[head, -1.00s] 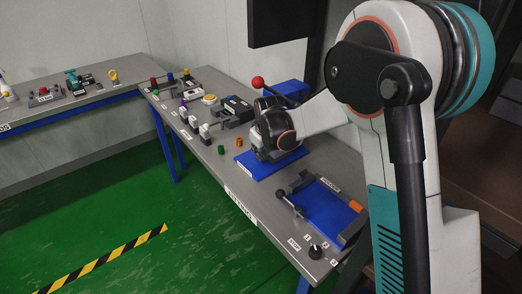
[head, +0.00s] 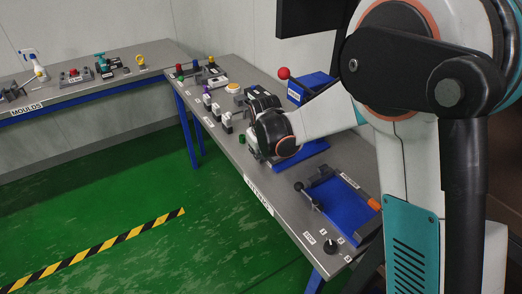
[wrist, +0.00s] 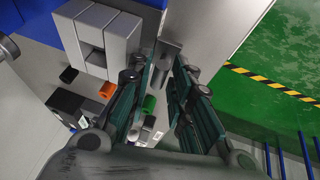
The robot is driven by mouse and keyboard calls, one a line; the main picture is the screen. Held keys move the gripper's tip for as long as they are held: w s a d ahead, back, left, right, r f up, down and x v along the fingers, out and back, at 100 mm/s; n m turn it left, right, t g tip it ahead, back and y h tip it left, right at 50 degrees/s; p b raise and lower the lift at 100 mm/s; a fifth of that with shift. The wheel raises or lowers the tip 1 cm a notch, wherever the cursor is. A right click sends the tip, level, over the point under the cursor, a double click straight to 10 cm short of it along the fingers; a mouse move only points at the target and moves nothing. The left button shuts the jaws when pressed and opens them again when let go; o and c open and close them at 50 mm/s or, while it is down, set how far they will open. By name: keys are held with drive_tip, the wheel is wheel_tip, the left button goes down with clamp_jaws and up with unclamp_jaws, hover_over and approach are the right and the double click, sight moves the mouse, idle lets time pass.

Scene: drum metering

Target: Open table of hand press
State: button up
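A blue plate (head: 311,150) lies on the workbench, mostly hidden behind my arm; which unit is the hand press is not labelled legibly. In the wrist view a light grey block unit (wrist: 120,38) stands by a blue surface, left of my fingers. My gripper (wrist: 164,63) is open, its two teal-and-black fingers apart. A short grey bar (wrist: 168,53) shows between and just beyond the fingertips; I cannot tell whether they touch it. In the head view my gripper (head: 256,155) is low at the plate's front left side, its fingers hidden.
A red ball knob (head: 284,73) stands by a blue unit (head: 312,86) behind. A second blue unit (head: 342,203) with a black-knobbed lever is nearer. Green (wrist: 149,103) and orange (wrist: 106,90) cylinders lie near the fingers. The green floor in front is clear.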

drive_tip(key=v, duration=1.2)
idle(0.4)
